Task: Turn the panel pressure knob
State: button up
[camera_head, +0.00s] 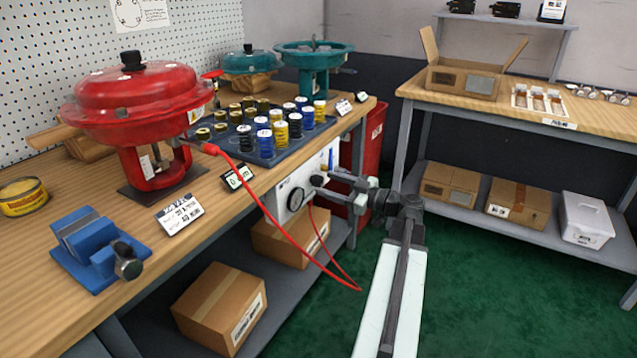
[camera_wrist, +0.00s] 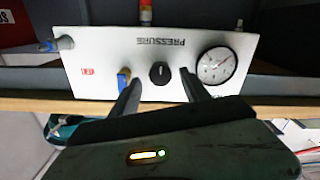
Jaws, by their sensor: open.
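The white pressure panel (camera_head: 327,158) hangs under the front edge of the workbench. In the wrist view the panel (camera_wrist: 100,62) shows upside down, with its PRESSURE lettering inverted. The round black pressure knob (camera_wrist: 160,73) has a pale mark line standing about upright in that view. A dial gauge (camera_wrist: 217,65) is right of the knob, and a blue-and-yellow valve handle (camera_wrist: 123,80) is left of it. My gripper (camera_wrist: 158,84) is open, one finger on each side of the knob; contact cannot be told. In the head view my gripper (camera_head: 326,187) is in front of the panel.
A red hose (camera_head: 270,215) runs from the red actuator (camera_head: 135,95) and loops below the panel near my arm. Cardboard boxes (camera_head: 220,310) stand on the lower shelf. A second bench (camera_head: 500,100) is at right. Green floor (camera_head: 480,290) is clear between the benches.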

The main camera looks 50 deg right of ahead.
aim_at(321, 182)
jog(key=x, duration=0.3)
jog(key=shift+w+a, duration=0.1)
jog(key=shift+c, duration=0.2)
jog(key=c, duration=1)
jog(key=shift+w+a, duration=0.1)
jog(key=shift+a, duration=0.05)
grip_shut()
